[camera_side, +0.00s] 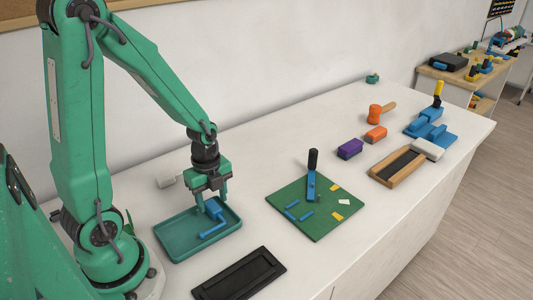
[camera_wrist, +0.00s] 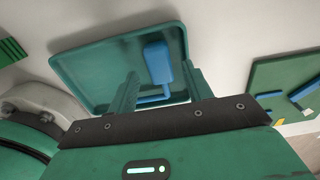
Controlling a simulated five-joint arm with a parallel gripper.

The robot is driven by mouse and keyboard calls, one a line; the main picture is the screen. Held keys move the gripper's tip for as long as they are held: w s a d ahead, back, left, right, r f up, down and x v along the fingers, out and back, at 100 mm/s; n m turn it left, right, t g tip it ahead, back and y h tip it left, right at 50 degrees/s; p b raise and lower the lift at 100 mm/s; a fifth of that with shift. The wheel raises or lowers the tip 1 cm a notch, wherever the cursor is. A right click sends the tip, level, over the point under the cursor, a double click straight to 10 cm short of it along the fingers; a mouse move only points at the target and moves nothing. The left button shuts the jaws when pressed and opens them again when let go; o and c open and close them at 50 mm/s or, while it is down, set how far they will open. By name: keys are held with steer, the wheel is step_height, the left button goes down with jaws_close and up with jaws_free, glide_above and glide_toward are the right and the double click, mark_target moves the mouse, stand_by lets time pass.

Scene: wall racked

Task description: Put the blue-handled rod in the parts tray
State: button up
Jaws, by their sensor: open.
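The parts tray (camera_side: 172,244) is a shallow teal tray on the white bench below my gripper. It also shows in the wrist view (camera_wrist: 95,65). A blue block-like handle (camera_side: 214,209) and a thin blue bar (camera_side: 213,231) are inside the tray. In the wrist view, the blue handle (camera_wrist: 158,63) sits between my fingers, with the blue bar (camera_wrist: 153,99) below it. I cannot tell whether the handle and bar are joined. My gripper (camera_side: 211,200) is open, pointing down over the tray, with its fingers on either side of the handle and not closed on it.
A green board (camera_side: 298,228) with a black-handled blue tool (camera_side: 312,175) and small pieces lies to the right. A black tray (camera_side: 240,276) is in front. Farther right are a purple block (camera_side: 350,149), an orange mallet (camera_side: 377,114) and a wooden-framed tray (camera_side: 384,177). The wall runs behind.

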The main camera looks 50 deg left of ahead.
step_height(320, 180, up, 10)
stand_by(0.6)
steer(key=shift+r, duration=0.15)
stand_by(0.5)
step_height(320, 180, up, 11)
steer(key=n+t, duration=0.6)
steer(key=n, duration=1.2)
glide_above(214, 208)
steer(key=s+d, duration=0.4)
steer(key=d, duration=0.2)
steer(key=shift+s+a, duration=0.1)
steer(key=shift+s, duration=0.05)
